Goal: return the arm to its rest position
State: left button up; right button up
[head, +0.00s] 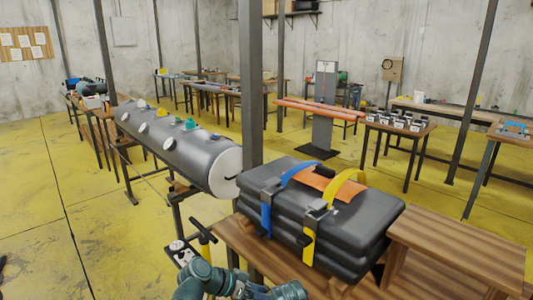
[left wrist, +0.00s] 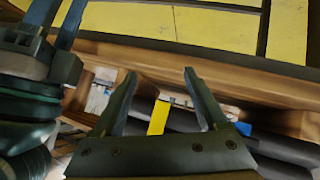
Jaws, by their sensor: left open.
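In the left wrist view my left gripper (left wrist: 162,88) is open, with its two dark fingers apart and nothing between them. Beyond the fingers are a wooden structure, a piece of yellow strap (left wrist: 158,117) and a bit of blue. Teal arm links of mine (head: 205,280) show at the bottom of the head view, low in front of the wooden table; no fingertips can be made out there. At the left edge of the wrist view is another teal and dark part of mine with two upright bars; its jaw state is unclear.
A dark folded boat bundle (head: 355,219) with blue and yellow straps lies on the wooden table (head: 235,232). A wooden step (head: 460,240) stands to its right. A grey inflated tube (head: 185,155) and a steel post (head: 250,90) are behind. Yellow floor is clear at left.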

pick_arm(q)
jog(key=s+a+r+n+g+y+p, duration=0.1)
jog(key=s+a+n+g+y+p, duration=0.1)
jog(key=s+y+p, duration=0.3)
jog(key=s+a+r+n+g+y+p, duration=0.2)
jog(key=s+n+y+p, duration=0.1)
jog(key=s+y, duration=0.3)
jog(key=shift+s+r+p, duration=0.3)
jog(key=shift+s+p, duration=0.35)
jog(key=shift+p, duration=0.25)
pick_arm(e)
notch_tip(320, 180, up, 12)
